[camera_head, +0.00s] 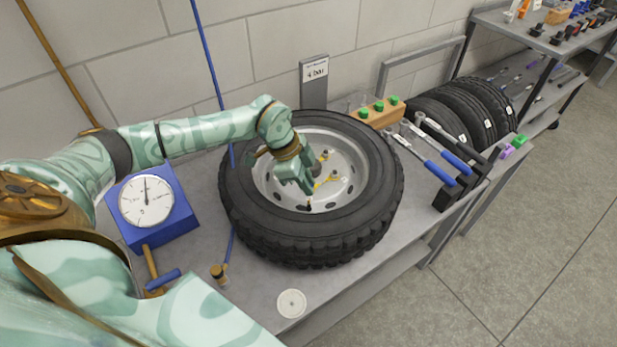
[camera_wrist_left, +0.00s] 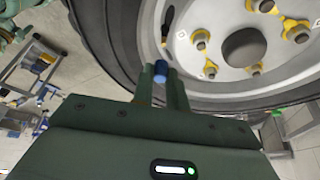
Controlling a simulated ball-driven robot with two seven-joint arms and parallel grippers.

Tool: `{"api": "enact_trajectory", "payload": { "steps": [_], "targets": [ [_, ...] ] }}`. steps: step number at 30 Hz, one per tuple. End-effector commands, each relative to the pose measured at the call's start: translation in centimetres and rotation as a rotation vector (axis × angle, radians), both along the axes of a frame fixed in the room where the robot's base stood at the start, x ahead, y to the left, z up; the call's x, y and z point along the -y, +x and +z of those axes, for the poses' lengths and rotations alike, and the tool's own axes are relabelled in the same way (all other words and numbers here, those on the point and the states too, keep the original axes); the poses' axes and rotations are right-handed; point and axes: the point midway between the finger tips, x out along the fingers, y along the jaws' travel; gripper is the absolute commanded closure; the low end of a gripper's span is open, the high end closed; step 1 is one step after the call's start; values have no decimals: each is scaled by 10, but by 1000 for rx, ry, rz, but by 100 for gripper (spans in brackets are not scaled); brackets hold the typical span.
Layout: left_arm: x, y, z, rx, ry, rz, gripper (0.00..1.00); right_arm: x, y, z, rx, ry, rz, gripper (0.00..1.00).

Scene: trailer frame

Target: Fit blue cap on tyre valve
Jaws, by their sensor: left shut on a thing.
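The tyre (camera_head: 300,245) lies flat on the bench, with its silver wheel rim facing up. My left gripper (camera_head: 305,189) reaches down over the near part of the rim. In the left wrist view, its two fingers (camera_wrist_left: 161,78) are shut on the small blue cap (camera_wrist_left: 160,67), which shows between the fingertips. A dark, slim valve stem (camera_wrist_left: 168,18) stands at the rim beyond the cap; the cap appears apart from it. In the head view the stem (camera_head: 308,204) is small and close to the fingertips, and the cap cannot be made out. My right gripper is not in view.
A blue pressure gauge (camera_head: 157,205) stands left of the tyre. A blue hose with a brass end (camera_head: 218,272) hangs beside it. A white round dish (camera_head: 291,303) lies at the front. A wooden block with green caps (camera_head: 376,118) and blue-handled wrenches (camera_head: 440,172) lie to the right.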

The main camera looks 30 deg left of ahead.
Motion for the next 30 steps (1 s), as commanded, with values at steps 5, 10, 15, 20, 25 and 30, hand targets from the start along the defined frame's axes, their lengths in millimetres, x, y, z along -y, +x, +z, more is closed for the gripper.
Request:
{"api": "enact_trajectory", "payload": {
  "steps": [5, 10, 15, 20, 25, 30],
  "targets": [
    [0, 0, -16, -1, 0, 0, 100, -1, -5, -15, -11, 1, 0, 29],
    [0, 0, -13, 1, -1, 0, 100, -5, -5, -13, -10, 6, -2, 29],
    [0, 0, -13, 1, -1, 1, 100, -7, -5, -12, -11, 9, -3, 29],
    [0, 0, -12, 1, -1, 1, 100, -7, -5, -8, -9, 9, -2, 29],
    [0, 0, -12, 3, -1, 1, 100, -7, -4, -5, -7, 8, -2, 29],
    [0, 0, -13, 1, -1, 0, 100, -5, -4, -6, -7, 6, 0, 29]
  ]
}}
